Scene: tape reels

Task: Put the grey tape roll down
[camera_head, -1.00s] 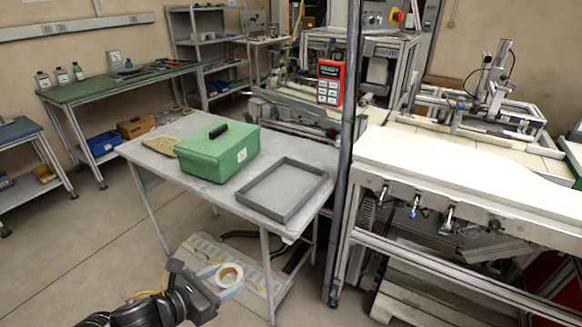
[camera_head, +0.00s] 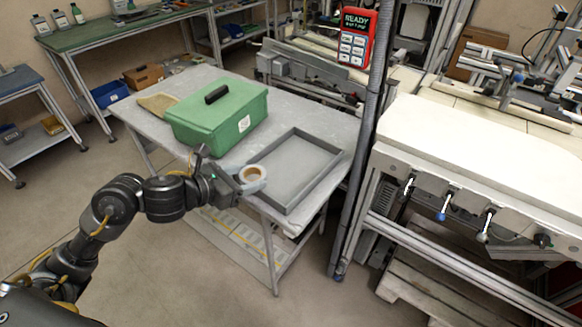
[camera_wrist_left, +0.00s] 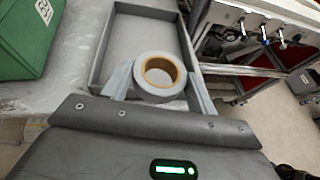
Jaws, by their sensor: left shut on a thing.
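The grey tape roll (camera_head: 252,176) has a tan inner core and is held by my left gripper (camera_head: 243,180), near the left front side of the grey tray. In the left wrist view the roll (camera_wrist_left: 159,91) sits between the two fingers of my left gripper (camera_wrist_left: 160,88), its round opening facing the camera. The gripper is shut on it. The shallow grey tray (camera_head: 318,187) lies empty on the table and also shows behind the roll in the left wrist view (camera_wrist_left: 103,47). My right gripper is not in view.
A green box (camera_head: 190,130) with a black handle stands on the grey table (camera_head: 140,110), left of the tray. A tan mat (camera_head: 152,106) lies at its left. A grey post (camera_head: 367,130) with a red READY panel (camera_head: 356,35) rises right of the tray.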

